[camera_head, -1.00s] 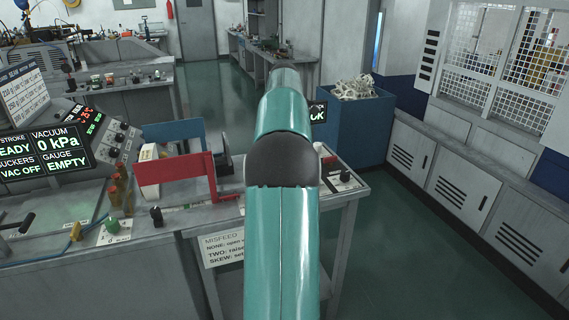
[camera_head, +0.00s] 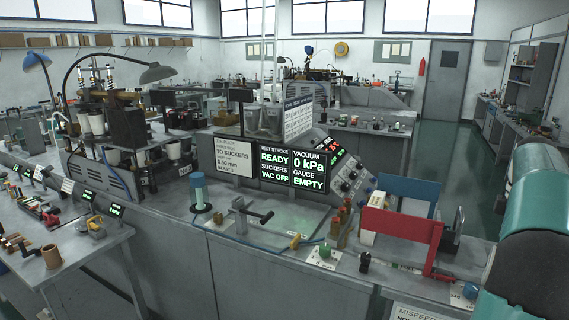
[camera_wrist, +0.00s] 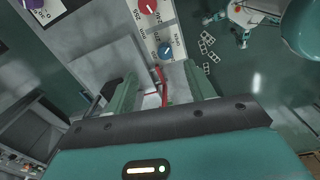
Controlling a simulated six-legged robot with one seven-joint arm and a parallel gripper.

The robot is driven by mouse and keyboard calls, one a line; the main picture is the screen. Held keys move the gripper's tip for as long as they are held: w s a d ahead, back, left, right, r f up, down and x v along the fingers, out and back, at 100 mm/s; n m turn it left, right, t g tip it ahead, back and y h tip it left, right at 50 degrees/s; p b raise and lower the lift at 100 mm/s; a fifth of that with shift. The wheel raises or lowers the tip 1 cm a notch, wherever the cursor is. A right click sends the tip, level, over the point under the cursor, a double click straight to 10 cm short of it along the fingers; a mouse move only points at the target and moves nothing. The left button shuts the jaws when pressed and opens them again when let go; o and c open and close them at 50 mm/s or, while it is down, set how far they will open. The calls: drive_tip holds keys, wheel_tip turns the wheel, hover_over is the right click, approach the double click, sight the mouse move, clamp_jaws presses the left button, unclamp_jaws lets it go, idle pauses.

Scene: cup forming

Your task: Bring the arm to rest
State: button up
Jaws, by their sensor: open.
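My teal arm (camera_head: 535,225) shows at the right edge of the head view, beside the bench's right end. Its far end is out of that view. In the wrist view my gripper (camera_wrist: 160,82) has its two green fingers wide apart, with nothing held between them. A red bracket (camera_wrist: 163,88) shows beyond the gap between the fingers, and I cannot tell how far below it is. In the head view the red frame (camera_head: 403,224) stands on the bench left of my arm.
The grey bench (camera_head: 215,260) carries a display (camera_head: 292,167) reading READY, VAC OFF and EMPTY. A blue panel (camera_head: 408,192) stands behind the red frame. A knob panel (camera_wrist: 155,25) is below my gripper in the wrist view. Open green floor (camera_head: 430,150) lies at the back right.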

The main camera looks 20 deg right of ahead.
drive_tip(key=w+a+r+m+t, duration=0.1)
drive_tip(key=w+a+r+m, duration=0.15)
drive_tip(key=a, duration=1.25)
drive_tip(key=w+a+r+m+t, duration=0.1)
drive_tip(key=w+a, duration=0.3)
drive_tip(key=a, duration=1.1)
drive_tip(key=s+a+f+m+t, duration=0.1)
drive_tip(key=s+a+f, duration=0.2)
drive_tip(key=a, duration=0.4)
drive_tip(key=s+a+f+m+t, duration=0.1)
drive_tip(key=s+a+f, duration=0.2)
drive_tip(key=a, duration=0.4)
drive_tip(key=s+a+f+m+t, duration=0.1)
drive_tip(key=s+a+f+m, duration=0.1)
drive_tip(key=s+a, duration=0.3)
drive_tip(key=a+f, duration=0.1)
drive_tip(key=a, duration=0.2)
drive_tip(key=shift+s+y, duration=0.2)
drive_tip(key=shift+y, duration=0.1)
drive_tip(key=shift+f, duration=0.1)
drive_tip(key=shift+c, duration=0.2)
drive_tip(key=c, duration=0.3)
drive_tip(key=shift+c, duration=0.2)
drive_tip(key=shift+d, duration=0.15)
